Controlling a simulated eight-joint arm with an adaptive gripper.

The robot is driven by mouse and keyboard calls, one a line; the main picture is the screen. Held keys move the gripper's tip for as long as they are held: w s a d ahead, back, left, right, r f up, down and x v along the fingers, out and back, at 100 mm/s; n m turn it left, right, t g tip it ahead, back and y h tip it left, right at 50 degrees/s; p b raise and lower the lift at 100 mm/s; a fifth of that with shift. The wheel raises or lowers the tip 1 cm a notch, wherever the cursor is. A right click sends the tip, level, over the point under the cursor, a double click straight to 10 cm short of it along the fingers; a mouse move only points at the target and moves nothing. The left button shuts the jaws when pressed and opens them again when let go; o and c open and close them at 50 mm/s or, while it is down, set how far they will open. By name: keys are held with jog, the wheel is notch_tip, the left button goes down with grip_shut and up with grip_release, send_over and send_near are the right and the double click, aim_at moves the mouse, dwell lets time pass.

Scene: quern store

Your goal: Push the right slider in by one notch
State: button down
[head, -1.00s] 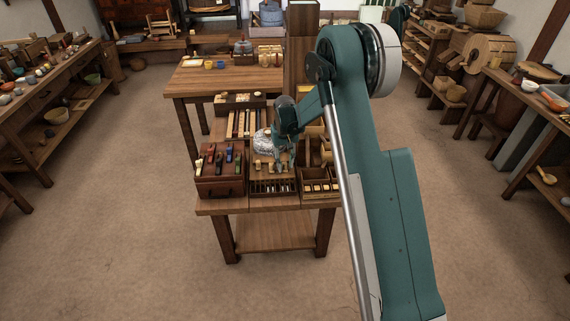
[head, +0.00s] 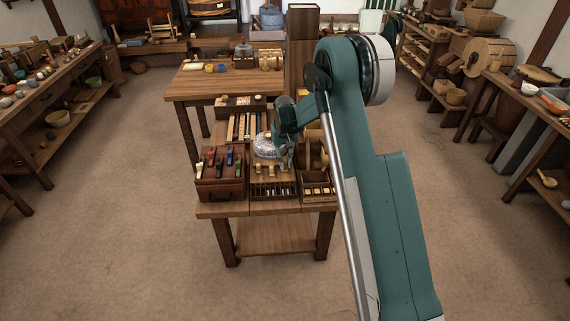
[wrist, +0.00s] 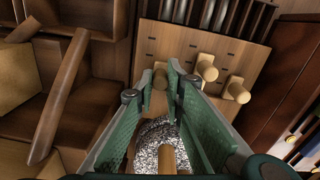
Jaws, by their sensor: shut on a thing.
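The slider box (head: 259,180) stands at the front of the near table, with dark slots along its front. Its pale wooden slider knobs show in the wrist view: one knob (wrist: 207,68), another knob (wrist: 238,91) set farther from the slots, and the right slider's knob (wrist: 160,78). The wrist view looks from the far side, so the right slider is at its left there. My gripper (wrist: 160,70) is shut on the right knob, its fingertips at either side of it. In the head view my gripper (head: 288,158) is small and partly hides that knob.
A crinkled silver thing (wrist: 150,134) with a wooden peg (wrist: 168,157) lies close under my fingers. A dark red box (head: 219,189) with coloured handles stands left of the slider box. A wooden compartment tray (head: 318,187) stands to the right.

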jog(key=c, duration=2.4)
grip_release()
jog(key=shift+w, duration=0.2)
jog(key=shift+o, duration=0.2)
jog(key=shift+r, duration=0.2)
notch_tip(320, 180, up, 12)
jog(key=shift+f, duration=0.15)
